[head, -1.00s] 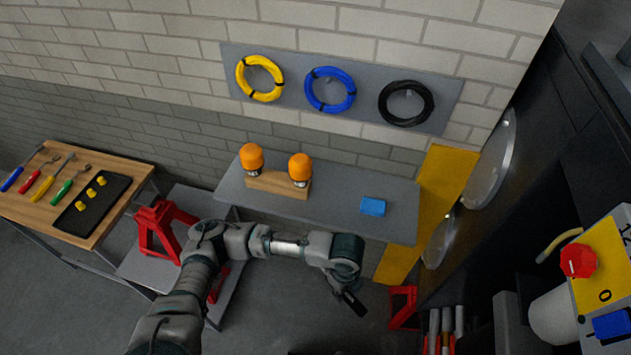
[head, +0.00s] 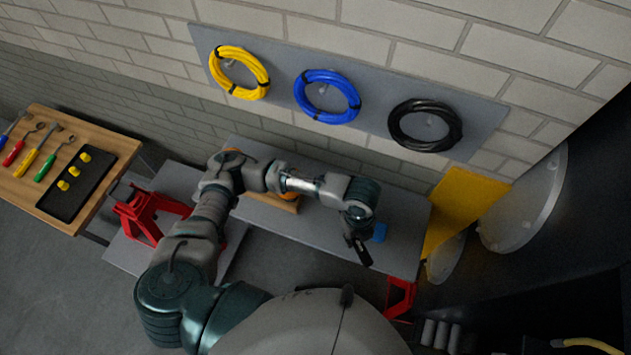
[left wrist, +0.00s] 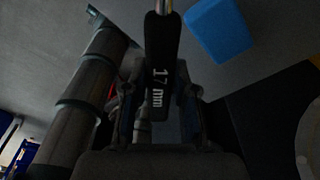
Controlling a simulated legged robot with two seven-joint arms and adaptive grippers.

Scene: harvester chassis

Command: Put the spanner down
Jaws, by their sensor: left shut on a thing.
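My left gripper (left wrist: 160,110) is shut on the black handle of the spanner (left wrist: 163,65), which is marked 17 mm. A bright metal shaft runs from the handle out of the top of the left wrist view, so the spanner's far end is not seen. In the head view my left gripper (head: 357,240) appears over the front right of the grey bench (head: 403,215), with a dark piece pointing down from it. A blue block (left wrist: 220,30) lies just right of the handle in the left wrist view; in the head view it is partly hidden (head: 380,232). My right gripper is not in view.
Yellow, blue and black cable coils (head: 425,125) hang on the wall panel. My arm mostly hides the wooden block (head: 275,202) and its orange items. A wooden table (head: 30,178) with hand tools stands left. Red stands (head: 150,215) and a yellow panel (head: 462,205) are near the bench.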

